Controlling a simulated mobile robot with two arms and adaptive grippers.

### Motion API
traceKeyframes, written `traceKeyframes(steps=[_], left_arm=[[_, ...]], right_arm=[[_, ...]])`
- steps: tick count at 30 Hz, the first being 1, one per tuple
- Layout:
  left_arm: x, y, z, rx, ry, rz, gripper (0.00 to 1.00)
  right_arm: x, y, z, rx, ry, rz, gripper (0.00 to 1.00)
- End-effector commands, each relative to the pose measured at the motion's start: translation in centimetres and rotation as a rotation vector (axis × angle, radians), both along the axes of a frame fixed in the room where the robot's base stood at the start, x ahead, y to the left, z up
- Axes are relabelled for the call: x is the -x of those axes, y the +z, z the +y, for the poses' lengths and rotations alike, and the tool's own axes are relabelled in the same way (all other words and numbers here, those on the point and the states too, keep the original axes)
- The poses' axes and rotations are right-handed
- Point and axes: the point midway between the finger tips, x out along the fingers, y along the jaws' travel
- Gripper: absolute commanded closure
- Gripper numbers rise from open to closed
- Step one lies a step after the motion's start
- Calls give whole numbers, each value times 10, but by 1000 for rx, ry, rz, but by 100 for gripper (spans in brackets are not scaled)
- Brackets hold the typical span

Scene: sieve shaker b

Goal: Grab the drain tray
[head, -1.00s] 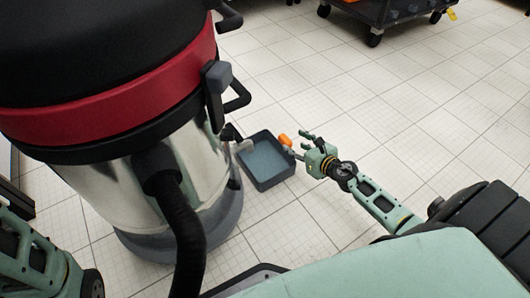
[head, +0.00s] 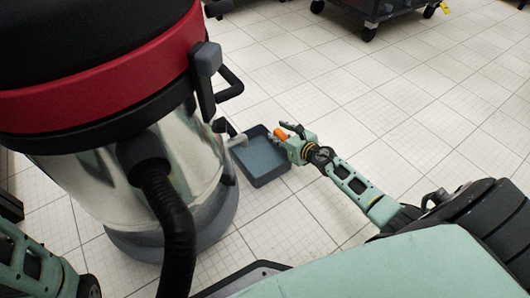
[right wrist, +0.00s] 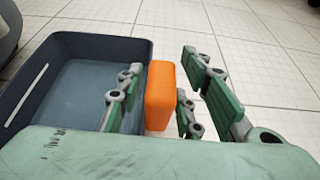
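The drain tray (head: 262,158) is a dark blue-grey open box on the floor beside the large machine. It fills the left of the right wrist view (right wrist: 75,85). An orange block (head: 281,133) sits at the tray's right wall and shows upright in the right wrist view (right wrist: 160,95). My right gripper (head: 288,132) is at that wall. Its fingers (right wrist: 160,105) are apart, one on the tray side of the orange block and others on its right. Contact cannot be told. My left gripper is out of view; part of my left arm shows at the lower left.
The large machine (head: 160,170), with a red band, metal drum and black hose (head: 170,215), stands close to the tray's left. A dark wheeled cart (head: 375,10) is at the top. The tiled floor (head: 400,110) right of the tray is clear.

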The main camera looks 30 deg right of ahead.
Motion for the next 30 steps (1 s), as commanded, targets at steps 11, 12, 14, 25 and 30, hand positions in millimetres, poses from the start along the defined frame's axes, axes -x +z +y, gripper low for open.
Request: traceKeyframes(steps=[11, 12, 14, 25, 30], left_arm=[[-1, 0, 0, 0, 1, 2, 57], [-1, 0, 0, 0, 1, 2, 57], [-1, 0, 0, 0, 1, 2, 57], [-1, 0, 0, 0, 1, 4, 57], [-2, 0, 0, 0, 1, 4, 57]], right_arm=[[0, 0, 0, 0, 0, 0, 100], [0, 0, 0, 0, 0, 0, 100], [0, 0, 0, 0, 0, 0, 100], [-1, 2, 0, -2, -2, -4, 100], [-1, 2, 0, -2, -2, -4, 100]])
